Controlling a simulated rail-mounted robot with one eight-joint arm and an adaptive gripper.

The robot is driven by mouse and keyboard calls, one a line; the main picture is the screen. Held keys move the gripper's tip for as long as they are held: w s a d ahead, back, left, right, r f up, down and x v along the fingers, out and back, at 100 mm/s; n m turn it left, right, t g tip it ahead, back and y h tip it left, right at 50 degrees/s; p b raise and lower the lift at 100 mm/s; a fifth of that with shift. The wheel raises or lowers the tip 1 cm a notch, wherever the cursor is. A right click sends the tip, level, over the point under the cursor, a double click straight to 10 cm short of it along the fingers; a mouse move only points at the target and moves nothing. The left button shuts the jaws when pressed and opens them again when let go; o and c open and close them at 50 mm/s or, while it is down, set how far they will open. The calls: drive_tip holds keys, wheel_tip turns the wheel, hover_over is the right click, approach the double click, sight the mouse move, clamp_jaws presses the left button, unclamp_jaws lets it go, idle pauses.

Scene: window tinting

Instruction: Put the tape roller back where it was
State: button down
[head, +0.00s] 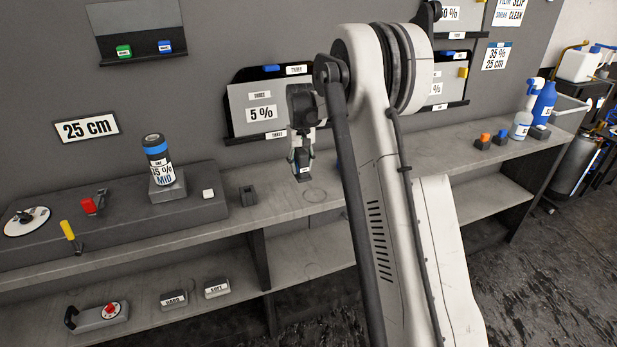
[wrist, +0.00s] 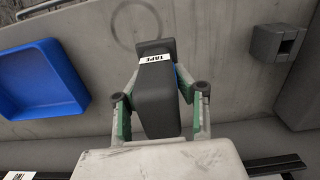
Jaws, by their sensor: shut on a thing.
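The tape roller (wrist: 158,100) is a dark block with a white label reading TAPE, and a bit of blue shows at its side. It also shows small in the head view (head: 304,166). My gripper (wrist: 158,106) is shut on it, with a green-padded finger on each side; in the head view my gripper (head: 303,153) points down over the bench. The roller is near a faint ring mark (head: 314,195) on the bench top. I cannot tell whether it touches the bench. A small dark holder (head: 248,195) with an opening stands to its left, also in the wrist view (wrist: 275,43).
A blue tray (wrist: 40,78) lies on the other side of the roller, mostly hidden by my arm in the head view. A 5 % panel (head: 262,112) hangs behind. A raised block (head: 120,218) carries a tinted roll (head: 158,160). Spray bottles (head: 523,122) stand far right.

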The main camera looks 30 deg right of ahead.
drive_tip(key=d, duration=0.1)
drive_tip(key=f, duration=0.1)
drive_tip(key=d, duration=0.1)
drive_tip(key=shift+w+d+f, duration=0.25)
drive_tip(key=shift+d+f, duration=0.05)
drive_tip(key=shift+f, duration=2)
drive_tip(key=shift+f, duration=0.15)
drive_tip(key=c, duration=1.4)
unclamp_jaws()
drive_tip(key=shift+o, duration=0.2)
